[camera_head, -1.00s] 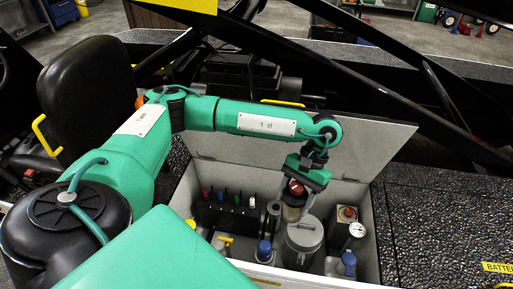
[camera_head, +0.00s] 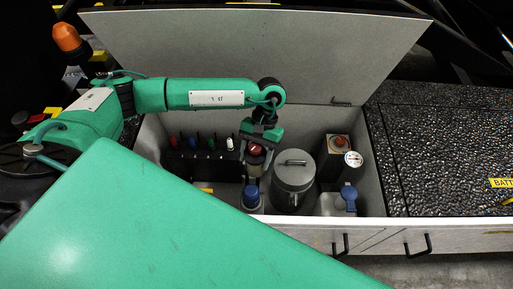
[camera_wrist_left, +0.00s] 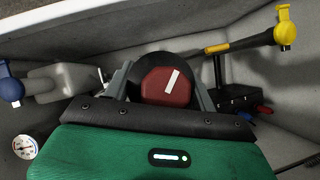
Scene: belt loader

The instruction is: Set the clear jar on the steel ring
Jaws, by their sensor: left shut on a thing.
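The clear jar, with its red lid (camera_head: 257,149), is in my left gripper (camera_head: 257,153), inside the open storage box (camera_head: 142,140) and left of the grey canister. In the left wrist view the red lid (camera_wrist_left: 166,88), with a white stripe, sits between the grey fingers (camera_wrist_left: 164,92), a dark round shape around it. The fingers hide much of the jar, and I cannot tell if its bottom touches anything. I cannot make out the steel ring in either view. My right gripper does not show.
The grey lidded canister (camera_head: 293,184) stands close right of the jar. Blue-capped bottles (camera_head: 251,197) (camera_head: 347,197) stand near the front wall. A rack with coloured handles (camera_head: 202,160) is left. A gauge (camera_head: 353,158) and red-knobbed unit (camera_head: 337,146) are right. The raised lid (camera_head: 250,50) stands behind.

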